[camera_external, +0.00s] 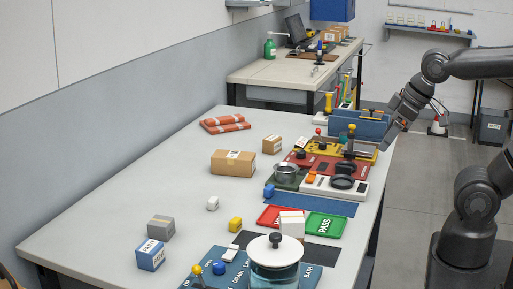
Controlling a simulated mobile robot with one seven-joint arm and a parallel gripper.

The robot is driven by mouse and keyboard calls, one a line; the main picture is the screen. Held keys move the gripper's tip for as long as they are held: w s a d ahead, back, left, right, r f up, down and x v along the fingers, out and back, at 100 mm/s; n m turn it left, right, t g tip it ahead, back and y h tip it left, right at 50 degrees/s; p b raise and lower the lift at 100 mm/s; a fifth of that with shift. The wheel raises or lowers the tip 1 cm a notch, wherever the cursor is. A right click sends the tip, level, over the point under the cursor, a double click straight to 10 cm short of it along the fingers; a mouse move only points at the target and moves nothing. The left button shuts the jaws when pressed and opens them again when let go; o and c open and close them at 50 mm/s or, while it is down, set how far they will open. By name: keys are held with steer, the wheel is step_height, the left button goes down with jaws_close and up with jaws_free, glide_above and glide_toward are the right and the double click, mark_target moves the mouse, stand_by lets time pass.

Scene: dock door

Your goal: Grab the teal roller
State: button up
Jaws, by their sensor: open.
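I cannot pick out a teal roller for certain in this view. My gripper (385,143) hangs over the far right edge of the long grey table (110,206), pointing down and to the left. It is open, and I see nothing held in it. It is beside a blue box-like holder (358,125) at the table's far end. The fingertips are small and dark here, and whether they touch anything cannot be told.
Red and green trays (324,226), a brown carton (232,163) and a lidded glass jar (274,268) stand on the table. Coloured panels with knobs crowd its right side. The table's left middle is mostly clear. A second bench (285,74) stands behind.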

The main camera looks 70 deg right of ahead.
steer(key=w+d+r+m+g+h, duration=0.1)
steer(key=w+d+r+m+h, duration=0.1)
steer(key=w+d, duration=0.95)
steer(key=m+g, duration=0.1)
steer(key=m, duration=0.5)
glide_toward(346, 133)
steer(key=shift+h, duration=0.4)
steer(key=f, duration=0.4)
steer(key=shift+w+a+f, duration=0.2)
steer(key=shift+w+a, duration=0.1)
steer(key=shift+w, duration=0.1)
steer(key=shift+w+d+x, duration=0.1)
steer(key=shift+d+x, duration=0.05)
steer(key=shift+x, duration=1.3)
steer(key=shift+w+d+x, duration=0.15)
steer(key=shift+x, duration=1.3)
steer(key=shift+r, duration=0.15)
steer(key=shift+c, duration=0.6)
steer(key=c, duration=1)
